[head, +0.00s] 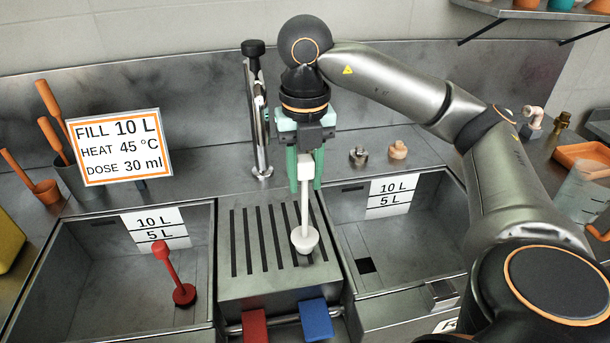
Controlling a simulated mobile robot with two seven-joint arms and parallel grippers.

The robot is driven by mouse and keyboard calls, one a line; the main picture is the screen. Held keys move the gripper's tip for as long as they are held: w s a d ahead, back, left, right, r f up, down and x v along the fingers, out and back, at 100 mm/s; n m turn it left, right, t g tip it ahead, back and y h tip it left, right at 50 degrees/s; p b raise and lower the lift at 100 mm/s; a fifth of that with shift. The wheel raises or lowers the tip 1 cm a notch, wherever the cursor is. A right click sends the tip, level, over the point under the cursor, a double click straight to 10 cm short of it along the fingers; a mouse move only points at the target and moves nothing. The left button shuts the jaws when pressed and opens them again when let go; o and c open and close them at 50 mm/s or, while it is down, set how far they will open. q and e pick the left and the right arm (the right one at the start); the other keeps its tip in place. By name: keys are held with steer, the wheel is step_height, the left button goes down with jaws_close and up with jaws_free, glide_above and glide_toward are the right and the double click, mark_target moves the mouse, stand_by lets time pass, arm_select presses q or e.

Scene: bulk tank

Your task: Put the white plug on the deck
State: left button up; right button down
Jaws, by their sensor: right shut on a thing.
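The white plug (305,215) hangs upright, with a square top, a thin stem and a round foot. My right gripper (305,172) is shut on its top, with green fingers on both sides. In the picture the foot overlaps the slotted metal deck (240,285) between the two basins. I cannot tell whether the foot touches the deck or is a little above it. My left gripper is not in view.
A red plug (163,256) stands in the left basin (85,290). The right basin (415,240) is empty, with a dark square opening (366,265) in its floor. A tap (260,130) rises behind the deck. Red (255,325) and blue (315,318) pedals are in front.

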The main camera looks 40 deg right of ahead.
steer(key=shift+f, duration=0.1)
steer(key=c, duration=0.6)
jaws_free()
steer(key=shift+o, duration=0.2)
step_height(320, 180, up, 11)
steer(key=p, duration=0.6)
steer(key=shift+r+p, duration=0.3)
steer(key=shift+r, duration=0.35)
